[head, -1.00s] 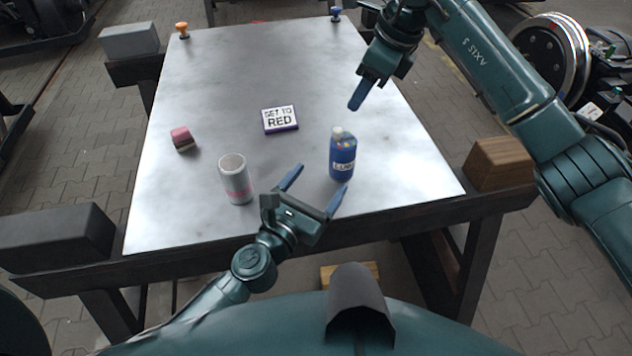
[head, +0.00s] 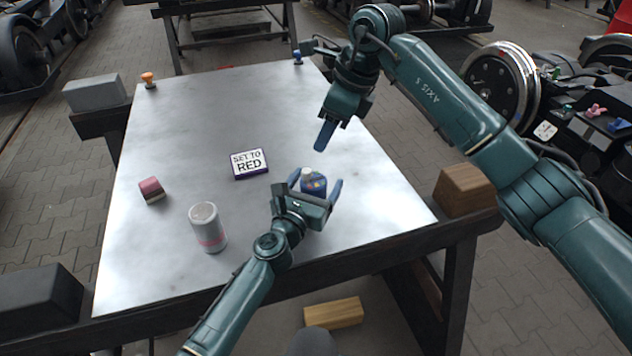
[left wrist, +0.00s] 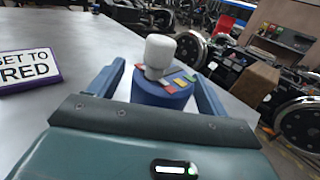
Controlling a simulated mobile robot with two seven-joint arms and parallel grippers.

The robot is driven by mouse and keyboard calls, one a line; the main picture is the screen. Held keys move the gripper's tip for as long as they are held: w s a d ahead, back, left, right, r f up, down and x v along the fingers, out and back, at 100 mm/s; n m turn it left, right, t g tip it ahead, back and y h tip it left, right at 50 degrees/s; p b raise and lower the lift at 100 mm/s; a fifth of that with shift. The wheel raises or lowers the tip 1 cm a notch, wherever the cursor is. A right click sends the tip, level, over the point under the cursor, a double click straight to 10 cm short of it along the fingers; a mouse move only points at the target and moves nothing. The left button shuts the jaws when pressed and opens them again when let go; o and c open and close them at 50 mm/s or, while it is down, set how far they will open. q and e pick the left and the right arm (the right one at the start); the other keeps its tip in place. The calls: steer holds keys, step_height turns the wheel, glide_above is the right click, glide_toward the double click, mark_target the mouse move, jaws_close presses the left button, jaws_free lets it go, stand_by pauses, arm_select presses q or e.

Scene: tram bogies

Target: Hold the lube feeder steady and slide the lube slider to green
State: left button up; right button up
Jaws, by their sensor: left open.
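The lube feeder, a blue bottle (head: 314,185) with a pale cap, stands upright on the metal table top. My left gripper (head: 315,181) is open, with one blue finger on each side of it; contact cannot be told. In the left wrist view the feeder (left wrist: 160,92) stands between the fingers. Its white knob and coloured patches, with red, green and yellow among them, show on top; which one the slider is set to cannot be told. My right gripper (head: 325,133) hangs above the table beyond the feeder; its opening is unclear.
A sign (head: 249,163) reading "SET TO RED" lies at mid-table. A pink and dark block (head: 151,190) lies farther left.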

arm_select(q)
steer(key=shift+w+d, duration=0.1)
steer(key=shift+w, duration=0.05)
steer(key=shift+c, duration=0.5)
steer(key=c, duration=0.9)
steer(key=shift+c, duration=0.6)
arm_select(e)
steer(key=shift+o, duration=0.8)
steer(key=n+t+h, duration=0.1)
steer(key=n+h, duration=0.2)
steer(key=n, duration=0.7)
glide_toward(306, 171)
step_height(306, 171, up, 2)
steer(key=s, duration=0.2)
steer(key=a+n+t+h, duration=0.2)
steer(key=n, duration=0.6)
steer(key=x, duration=1.1)
steer(key=shift+s+f, duration=0.15)
steer(key=shift+s, duration=0.15)
steer(key=shift+c, duration=0.5)
